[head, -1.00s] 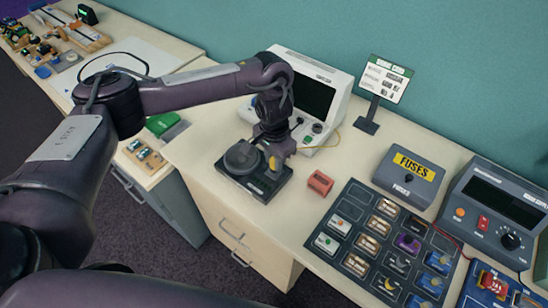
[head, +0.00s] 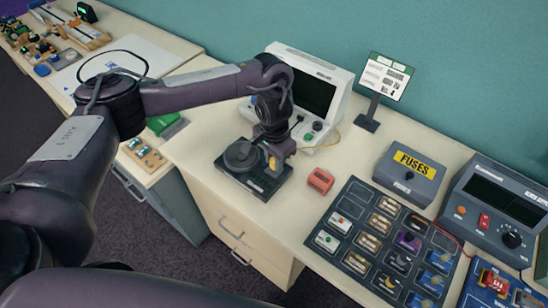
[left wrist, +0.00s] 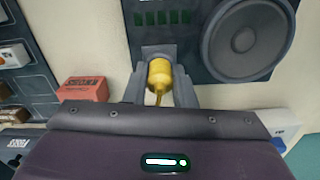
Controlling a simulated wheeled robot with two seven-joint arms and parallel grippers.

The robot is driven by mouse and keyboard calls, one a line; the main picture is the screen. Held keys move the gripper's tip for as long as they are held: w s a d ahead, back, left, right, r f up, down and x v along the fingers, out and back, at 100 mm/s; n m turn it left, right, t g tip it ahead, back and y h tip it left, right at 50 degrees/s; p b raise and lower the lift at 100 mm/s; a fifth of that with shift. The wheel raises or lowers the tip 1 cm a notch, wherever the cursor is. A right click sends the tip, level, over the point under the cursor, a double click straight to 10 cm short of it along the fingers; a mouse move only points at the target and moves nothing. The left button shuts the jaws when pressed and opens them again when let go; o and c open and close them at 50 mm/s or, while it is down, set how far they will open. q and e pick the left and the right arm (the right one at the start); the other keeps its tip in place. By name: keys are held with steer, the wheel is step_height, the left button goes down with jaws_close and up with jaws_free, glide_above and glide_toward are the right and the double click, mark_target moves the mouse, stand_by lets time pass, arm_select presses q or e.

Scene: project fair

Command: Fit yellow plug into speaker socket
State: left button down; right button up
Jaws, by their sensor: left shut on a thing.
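The plug's front end meets a grey socket block (left wrist: 157,49) at the edge of the dark speaker board (left wrist: 194,70). The front end is hidden, so I cannot tell how deep it sits. The round speaker cone (left wrist: 243,38) is beside it. In the head view the board (head: 262,190) lies flat on the bench under my left gripper (head: 277,160). My right gripper is out of view.
A small red box (head: 320,181) stands right of the board. A dark tray of parts (head: 375,250), a grey fuses box (head: 410,172) and a power supply (head: 500,205) are further right. A white monitor unit (head: 318,90) and a sign (head: 384,80) stand behind.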

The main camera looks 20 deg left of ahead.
arm_select(q)
steer(key=shift+f, duration=0.2)
steer(key=c, duration=0.6)
jaws_free()
steer(key=shift+c, duration=0.2)
steer(key=shift+r, duration=0.1)
steer(key=shift+r+p, duration=3.95)
steer(key=shift+p, duration=0.15)
